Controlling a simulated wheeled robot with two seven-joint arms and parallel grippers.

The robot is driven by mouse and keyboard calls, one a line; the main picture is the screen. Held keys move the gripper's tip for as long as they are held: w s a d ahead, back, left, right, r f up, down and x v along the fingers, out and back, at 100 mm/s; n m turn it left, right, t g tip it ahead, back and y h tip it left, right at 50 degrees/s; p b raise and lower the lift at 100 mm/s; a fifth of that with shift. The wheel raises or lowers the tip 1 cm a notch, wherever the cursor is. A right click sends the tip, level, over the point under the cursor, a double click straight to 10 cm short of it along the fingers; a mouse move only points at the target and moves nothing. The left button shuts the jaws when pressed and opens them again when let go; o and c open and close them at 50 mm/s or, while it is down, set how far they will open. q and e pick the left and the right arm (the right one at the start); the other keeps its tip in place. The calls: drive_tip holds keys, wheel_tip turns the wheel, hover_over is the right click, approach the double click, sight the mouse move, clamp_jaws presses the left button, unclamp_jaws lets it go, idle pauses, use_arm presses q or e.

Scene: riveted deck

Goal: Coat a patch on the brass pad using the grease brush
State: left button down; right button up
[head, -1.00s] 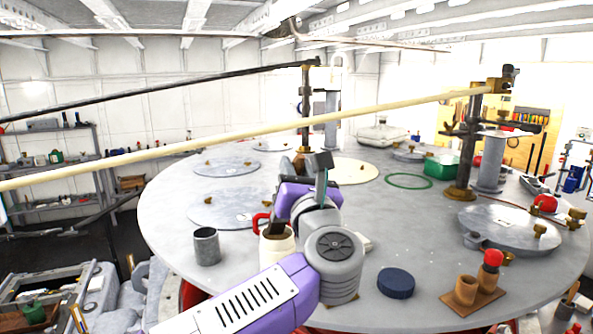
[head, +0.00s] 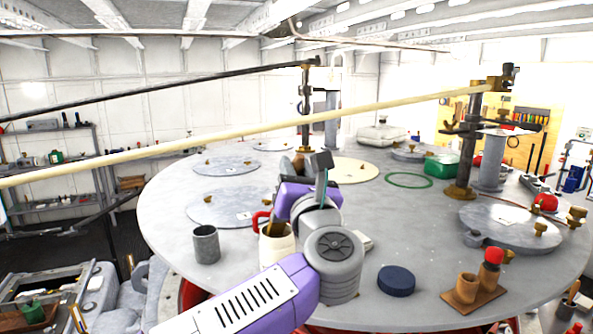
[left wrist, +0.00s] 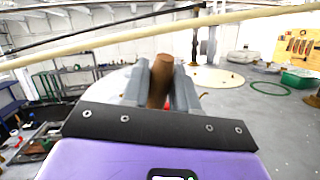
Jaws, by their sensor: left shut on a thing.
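In the left wrist view my left gripper (left wrist: 160,88) is shut on a brown wooden handle (left wrist: 158,84), held between its two grey fingers. I take this to be the grease brush; its bristles are hidden. In the head view the purple left gripper (head: 306,192) is above the table, behind the white mug, and its fingers are mostly hidden. A round pale-yellow disc (head: 358,170) lies flat beyond and right of it; it may be the brass pad, and it also shows in the left wrist view (left wrist: 219,78). My right gripper is not in view.
A white mug (head: 277,250) with a red handle and a grey cup (head: 206,245) stand at the front left. A dark blue puck (head: 396,281) lies at the front. A brass-based post (head: 459,190) stands right. A long pale pole (head: 240,135) crosses the view.

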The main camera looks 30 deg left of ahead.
use_arm(q)
drive_tip(key=shift+f+b, duration=0.25)
drive_tip(key=shift+b, duration=0.05)
idle(1.1)
drive_tip(key=shift+r, duration=0.1)
